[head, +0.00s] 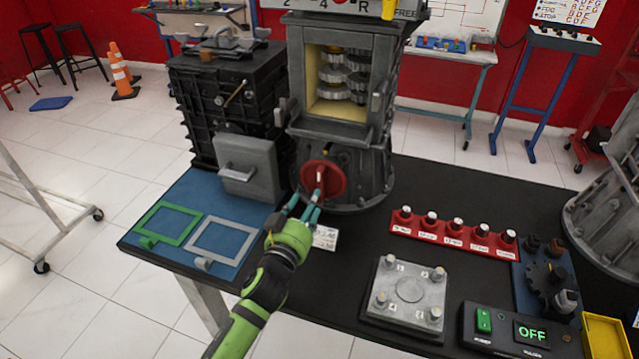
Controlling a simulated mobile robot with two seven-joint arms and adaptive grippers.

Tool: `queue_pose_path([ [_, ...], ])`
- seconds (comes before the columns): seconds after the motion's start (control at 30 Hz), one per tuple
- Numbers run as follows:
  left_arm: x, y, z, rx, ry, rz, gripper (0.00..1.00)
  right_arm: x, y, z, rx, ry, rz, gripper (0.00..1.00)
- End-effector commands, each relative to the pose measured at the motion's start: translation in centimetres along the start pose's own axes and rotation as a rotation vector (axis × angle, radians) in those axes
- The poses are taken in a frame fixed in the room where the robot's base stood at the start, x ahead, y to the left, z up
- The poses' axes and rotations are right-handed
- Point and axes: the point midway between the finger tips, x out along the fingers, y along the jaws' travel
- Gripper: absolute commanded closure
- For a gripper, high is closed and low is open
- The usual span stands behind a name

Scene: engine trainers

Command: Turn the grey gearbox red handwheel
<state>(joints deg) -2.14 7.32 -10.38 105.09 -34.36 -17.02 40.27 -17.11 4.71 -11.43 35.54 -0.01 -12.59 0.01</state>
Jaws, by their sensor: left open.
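The grey gearbox (372,135) stands at the back of the black table, with an open window showing its gears. Its red handwheel (336,187) is on the lower front and has a pale handle near its middle. My left gripper (308,203) is open just in front of the handwheel, its teal fingers spread and pointing at the wheel's lower left. The fingertips overlap the wheel's edge in the picture; I cannot tell whether they touch it. My right gripper is not in view.
A dark engine block (225,100) with a grey door (247,168) stands left of the gearbox. Green (166,224) and grey frames (222,241) lie on a blue mat. A red strip (453,234) of knobs, a bolted plate (405,294) and an OFF box (515,333) occupy the right.

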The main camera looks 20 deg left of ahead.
Motion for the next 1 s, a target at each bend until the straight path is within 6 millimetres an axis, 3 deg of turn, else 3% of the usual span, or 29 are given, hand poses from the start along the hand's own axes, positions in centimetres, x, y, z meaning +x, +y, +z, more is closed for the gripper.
queue_pose_path([
  [0.53, 6.5, 0.5, -0.7, 0.000, 0.025, 0.018, 0.48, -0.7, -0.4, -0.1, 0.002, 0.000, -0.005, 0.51],
  [0.93, 7.4, 0.5, -0.6, -0.001, 0.023, 0.017, 0.48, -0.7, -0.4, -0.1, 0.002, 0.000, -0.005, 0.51],
  [0.97, 7.4, 0.5, -0.6, -0.001, 0.023, 0.017, 0.56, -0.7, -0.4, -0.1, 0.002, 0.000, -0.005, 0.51],
  [1.0, 7.4, 0.5, -0.6, -0.001, 0.023, 0.017, 0.72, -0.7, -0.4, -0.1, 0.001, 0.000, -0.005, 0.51],
])
